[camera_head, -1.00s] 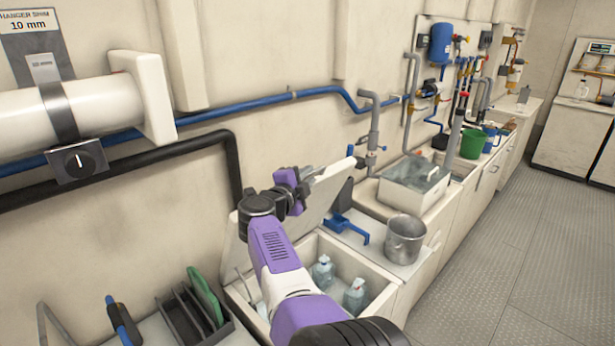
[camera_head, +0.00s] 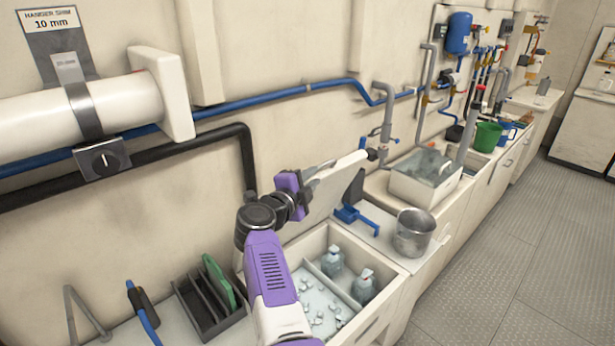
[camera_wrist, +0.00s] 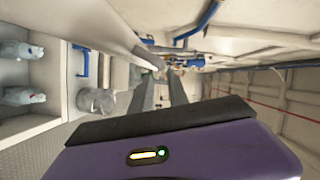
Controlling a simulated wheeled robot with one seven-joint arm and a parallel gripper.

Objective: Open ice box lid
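The ice box (camera_head: 386,285) is a white bin set in the counter, and its inside shows, with loose ice cubes and two clear bottles (camera_head: 364,287). Its white lid (camera_head: 325,195) stands raised at the back, tilted up near the wall. My gripper (camera_head: 312,178) is at the lid's upper edge, partly hidden by my own wrist in the head view. In the wrist view the two dark fingers (camera_wrist: 162,92) are apart with a gap between them. The lid (camera_wrist: 95,22) lies to their left there, close by; I cannot tell whether they touch.
A dark rack (camera_head: 208,305) with a green board stands on the left. Pipes (camera_head: 300,90) run along the wall behind. The floor at right is clear.

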